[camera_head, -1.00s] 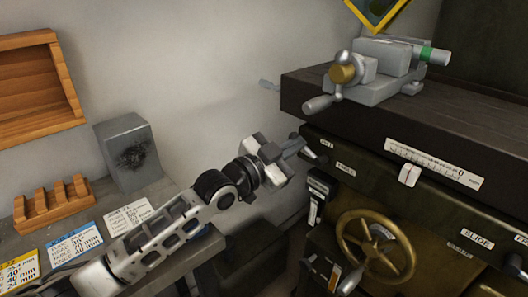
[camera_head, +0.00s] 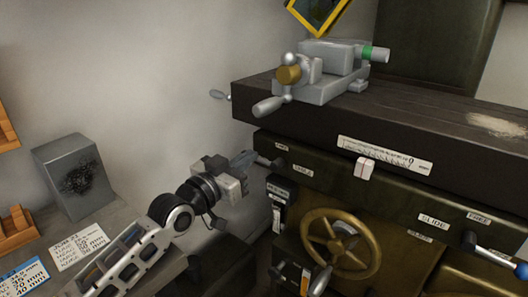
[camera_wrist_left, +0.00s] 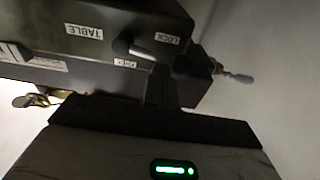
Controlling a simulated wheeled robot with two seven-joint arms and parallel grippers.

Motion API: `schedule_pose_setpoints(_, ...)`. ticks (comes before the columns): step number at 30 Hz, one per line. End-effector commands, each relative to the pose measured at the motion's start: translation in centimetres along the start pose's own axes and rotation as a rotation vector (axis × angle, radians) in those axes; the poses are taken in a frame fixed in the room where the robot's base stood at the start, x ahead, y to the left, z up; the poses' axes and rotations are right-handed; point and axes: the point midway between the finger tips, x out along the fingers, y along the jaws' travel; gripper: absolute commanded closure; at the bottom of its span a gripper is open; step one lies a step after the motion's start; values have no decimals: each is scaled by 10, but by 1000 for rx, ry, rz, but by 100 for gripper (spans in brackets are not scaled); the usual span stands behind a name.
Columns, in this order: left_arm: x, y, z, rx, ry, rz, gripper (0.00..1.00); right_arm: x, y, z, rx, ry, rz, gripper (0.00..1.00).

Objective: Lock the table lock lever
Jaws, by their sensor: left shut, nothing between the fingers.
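The table lock lever (camera_head: 267,162) is a short dark handle at the left end of the machine's front panel, beside the TABLE label. In the left wrist view the lever (camera_wrist_left: 145,52) shows near the TABLE, LOCK and FREE labels, with its dark knob towards TABLE. My left gripper (camera_head: 246,158) is shut and empty, its fingertips just left of the lever and very close to it. I cannot tell whether they touch it. My right gripper is not in view.
The machine table (camera_head: 300,112) overhangs the panel and carries a grey vise (camera_head: 330,80). A brass handwheel (camera_head: 341,243) is below right. A side bench with a grey block (camera_head: 75,175) is at left. Free space lies between bench and machine.

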Motion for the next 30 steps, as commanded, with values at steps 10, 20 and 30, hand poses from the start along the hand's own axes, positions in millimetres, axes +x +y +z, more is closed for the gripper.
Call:
schedule_pose_setpoints(10,0,0,0,1,-2,-1,100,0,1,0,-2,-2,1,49)
schedule_pose_setpoints(20,-4,2,-48,0,-1,5,100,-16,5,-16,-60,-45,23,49)
schedule_pose_setpoints(30,-81,2,-36,2,-3,4,100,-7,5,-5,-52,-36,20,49)
